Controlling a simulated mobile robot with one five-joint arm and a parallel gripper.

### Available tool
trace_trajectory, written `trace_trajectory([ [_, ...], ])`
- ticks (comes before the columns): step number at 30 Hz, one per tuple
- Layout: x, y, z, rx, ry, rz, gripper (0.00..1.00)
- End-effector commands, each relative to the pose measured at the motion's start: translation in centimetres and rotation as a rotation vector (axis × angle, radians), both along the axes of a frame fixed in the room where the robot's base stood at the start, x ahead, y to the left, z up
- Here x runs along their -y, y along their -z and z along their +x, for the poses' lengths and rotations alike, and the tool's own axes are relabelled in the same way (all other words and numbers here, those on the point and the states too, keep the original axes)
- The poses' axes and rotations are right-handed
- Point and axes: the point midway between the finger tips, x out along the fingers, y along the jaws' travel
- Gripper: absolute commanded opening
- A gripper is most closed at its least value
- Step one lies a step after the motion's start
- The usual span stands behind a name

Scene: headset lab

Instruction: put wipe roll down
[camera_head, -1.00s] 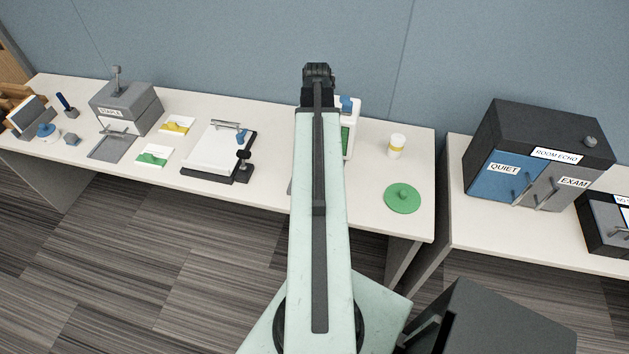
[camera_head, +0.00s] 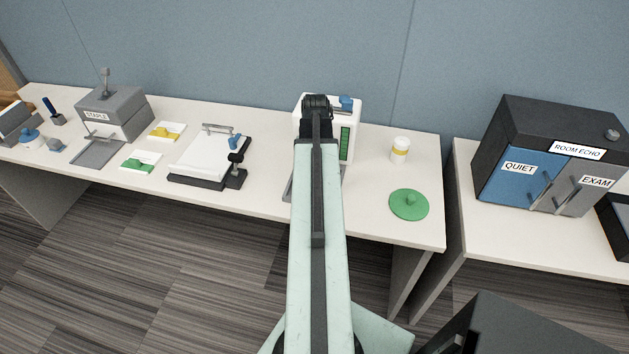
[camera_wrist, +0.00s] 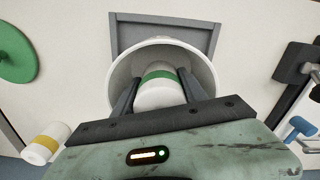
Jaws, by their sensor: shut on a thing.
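In the wrist view my gripper (camera_wrist: 157,84) is shut on a white wipe roll (camera_wrist: 160,96) with a green band, one finger on each side. Around and behind the roll shows a round white rim (camera_wrist: 204,72); I cannot tell whether the roll is inside it or just above. In the head view my arm hides the held roll and the fingers. The arm's end is in front of a white dispenser-like box (camera_head: 350,118) with a green strip. A grey tray-like part (camera_wrist: 166,22) lies by the white rim.
Right of the box stand a yellow-banded white roll (camera_head: 400,150) and a flat green disc (camera_head: 409,204). To the left are a black-based paper board (camera_head: 190,180) and a grey stapler box (camera_head: 113,113). Bare tabletop lies between box and disc.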

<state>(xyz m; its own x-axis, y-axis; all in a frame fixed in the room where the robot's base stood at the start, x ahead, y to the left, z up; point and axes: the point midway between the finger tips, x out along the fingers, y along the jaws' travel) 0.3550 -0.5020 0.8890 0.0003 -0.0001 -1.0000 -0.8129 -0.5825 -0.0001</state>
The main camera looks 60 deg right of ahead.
Motion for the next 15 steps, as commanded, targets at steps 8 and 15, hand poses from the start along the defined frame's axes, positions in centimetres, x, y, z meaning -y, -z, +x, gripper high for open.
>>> trace_trajectory([
  [8, 0.0, 2.4, 0.0, 0.000, 0.000, 0.000, 0.00],
  [15, 0.0, 2.9, 0.0, 0.000, 0.000, 0.000, 0.00],
])
